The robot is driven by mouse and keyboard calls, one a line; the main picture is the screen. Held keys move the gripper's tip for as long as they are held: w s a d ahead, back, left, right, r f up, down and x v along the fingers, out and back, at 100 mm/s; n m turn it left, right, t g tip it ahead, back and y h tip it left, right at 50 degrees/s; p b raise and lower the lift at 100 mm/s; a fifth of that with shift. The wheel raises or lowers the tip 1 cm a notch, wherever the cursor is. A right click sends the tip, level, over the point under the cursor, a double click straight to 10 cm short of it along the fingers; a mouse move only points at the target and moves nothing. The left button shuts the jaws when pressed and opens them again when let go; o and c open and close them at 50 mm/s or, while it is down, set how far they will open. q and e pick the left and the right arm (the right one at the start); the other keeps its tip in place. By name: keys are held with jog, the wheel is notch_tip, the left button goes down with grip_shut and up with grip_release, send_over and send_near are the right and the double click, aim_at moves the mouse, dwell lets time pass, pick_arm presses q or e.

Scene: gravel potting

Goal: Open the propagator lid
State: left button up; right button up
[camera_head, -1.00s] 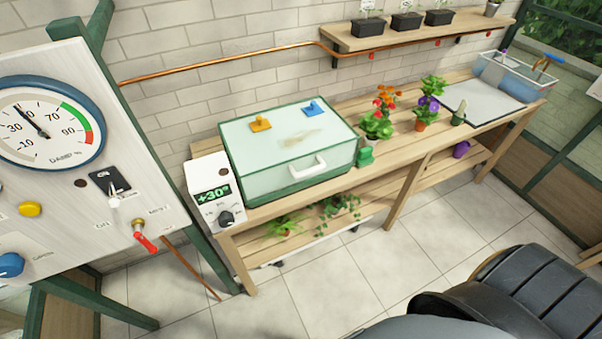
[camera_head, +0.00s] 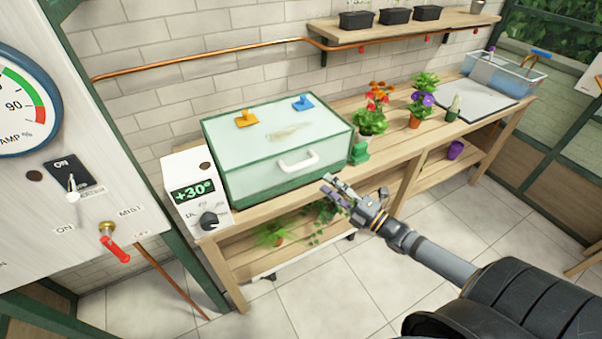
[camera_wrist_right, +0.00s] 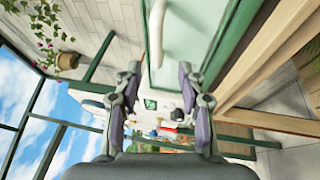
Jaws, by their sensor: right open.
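The propagator (camera_head: 255,185) is a green-framed box on the bench. Its pale glassy lid (camera_head: 260,130) lies closed, with a white handle (camera_head: 298,162) on the front side. Yellow and blue clips (camera_head: 247,118) sit on top of the lid. My right gripper (camera_head: 332,188) is open and empty, in front of the bench, to the right of and a little below the handle. In the right wrist view the open fingers (camera_wrist_right: 158,90) show, with the white handle (camera_wrist_right: 156,40) beyond them at the top. My left gripper is not in view.
A white heater box reading +30° (camera_head: 195,195) stands left of the propagator. Flower pots (camera_head: 415,122) and a small green object (camera_head: 359,153) stand to its right. A large control panel (camera_head: 70,150) fills the left side. The floor before the bench is clear.

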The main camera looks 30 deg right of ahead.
aim_at(302, 165)
jog(key=b+x, duration=0.1)
jog(key=x, duration=0.2)
jog(key=b+x, duration=0.1)
jog(key=x, duration=0.2)
jog(key=r+b+x, duration=0.1)
jog(key=x, duration=0.2)
jog(key=shift+b, duration=0.4)
jog(key=shift+w+a, duration=0.4)
jog(key=shift+w, duration=0.25)
jog(key=shift+c, duration=0.4)
grip_shut()
jog(key=shift+f, duration=0.1)
